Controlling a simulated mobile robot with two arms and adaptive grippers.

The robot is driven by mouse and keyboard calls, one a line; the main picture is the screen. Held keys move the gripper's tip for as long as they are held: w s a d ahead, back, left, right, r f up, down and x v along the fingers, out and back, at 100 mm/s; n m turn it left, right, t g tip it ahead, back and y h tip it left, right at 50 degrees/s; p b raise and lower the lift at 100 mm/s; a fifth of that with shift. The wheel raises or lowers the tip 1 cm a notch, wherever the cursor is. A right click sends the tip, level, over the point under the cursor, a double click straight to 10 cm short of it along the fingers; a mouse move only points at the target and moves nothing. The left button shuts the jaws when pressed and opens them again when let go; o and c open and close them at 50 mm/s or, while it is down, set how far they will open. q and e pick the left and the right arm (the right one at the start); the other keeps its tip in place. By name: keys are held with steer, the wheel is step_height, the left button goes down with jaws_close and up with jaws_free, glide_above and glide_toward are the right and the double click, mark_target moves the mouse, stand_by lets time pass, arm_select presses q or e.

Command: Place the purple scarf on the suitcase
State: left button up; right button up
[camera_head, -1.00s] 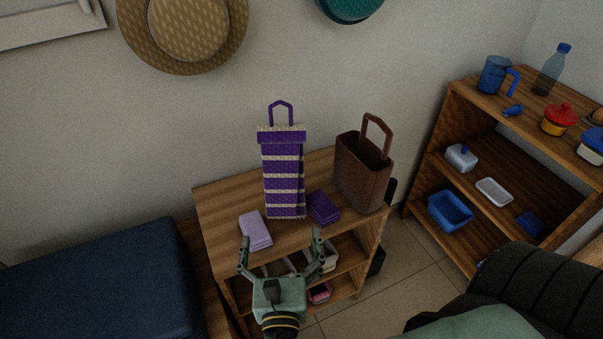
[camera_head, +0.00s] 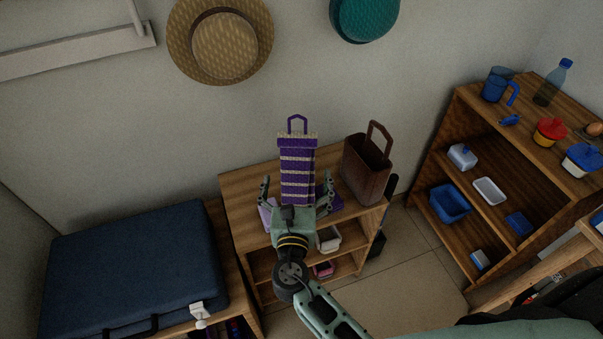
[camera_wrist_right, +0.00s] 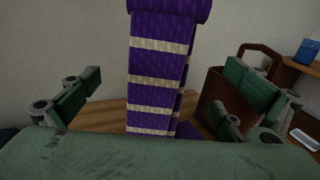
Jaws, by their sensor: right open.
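The purple scarf (camera_head: 298,172), purple with cream stripes, stands upright on the low wooden shelf, with a purple loop above it. It also fills the middle of the right wrist view (camera_wrist_right: 158,75). The dark blue suitcase (camera_head: 135,265) lies flat at the lower left, its top bare. My right gripper (camera_head: 296,188) is open in front of the scarf, one finger to each side of it. The fingers look apart from it, and the gripper hides the scarf's lower part. My left gripper is not in view.
A brown bag (camera_head: 367,170) stands close to the right of the scarf. A lavender folded piece (camera_head: 267,215) and a dark purple one (camera_head: 337,202) lie partly hidden at the gripper. A straw hat (camera_head: 222,45) hangs above. Another wooden shelf (camera_head: 430,165) stands at the right.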

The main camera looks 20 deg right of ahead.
mark_target(297, 167)
steer(key=x, duration=0.5)
steer(key=shift+p, duration=0.35)
steer(key=shift+w+d, duration=0.25)
steer(key=shift+w, duration=0.25)
steer(key=c, duration=1.8)
